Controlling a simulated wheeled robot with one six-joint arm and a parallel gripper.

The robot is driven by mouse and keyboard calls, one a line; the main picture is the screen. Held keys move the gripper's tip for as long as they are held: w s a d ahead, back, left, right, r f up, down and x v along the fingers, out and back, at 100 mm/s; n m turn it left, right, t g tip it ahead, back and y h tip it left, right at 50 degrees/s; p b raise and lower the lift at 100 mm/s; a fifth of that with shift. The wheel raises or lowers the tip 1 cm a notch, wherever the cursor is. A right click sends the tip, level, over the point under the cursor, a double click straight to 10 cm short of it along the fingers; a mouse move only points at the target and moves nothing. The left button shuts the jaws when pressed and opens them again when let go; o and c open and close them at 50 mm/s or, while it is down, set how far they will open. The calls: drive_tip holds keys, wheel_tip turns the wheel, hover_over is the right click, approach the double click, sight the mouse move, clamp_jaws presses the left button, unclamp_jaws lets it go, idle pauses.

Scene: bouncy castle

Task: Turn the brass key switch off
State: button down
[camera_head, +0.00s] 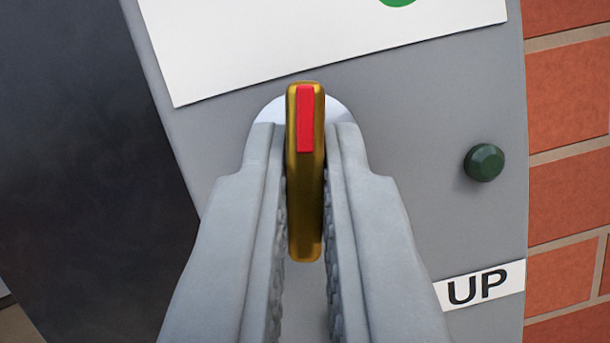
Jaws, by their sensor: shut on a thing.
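The brass key switch (305,225) is a long gold handle with a red stripe near its top end. It stands close to upright in the picture, red end up. A pale round plate (338,110) shows behind it on a grey panel (410,110). My gripper (306,150) is shut on the handle, one finger on each side. The fingers hide most of the round plate, and I see no on or off marks around it.
A dark green button (484,162) sticks out to the right, above a white "UP" label (481,287). A white sign (260,40) with a green spot is above. A brick wall (567,100) lies right, a dark surface (80,150) left.

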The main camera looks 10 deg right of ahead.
drive_tip(key=shift+d+f+n+t+y, duration=0.1)
drive_tip(key=shift+n+t+y, duration=0.1)
drive_tip(key=shift+n+y, duration=0.6)
drive_tip(key=shift+n+t+y, duration=0.2)
drive_tip(key=shift+n+y, duration=0.1)
drive_tip(key=shift+n, duration=1.3)
drive_tip(key=c, duration=1.5)
unclamp_jaws()
drive_tip(key=shift+c, duration=0.2)
drive_tip(key=v, duration=1.7)
drive_tip(key=shift+s, duration=0.2)
drive_tip(key=shift+f, duration=0.1)
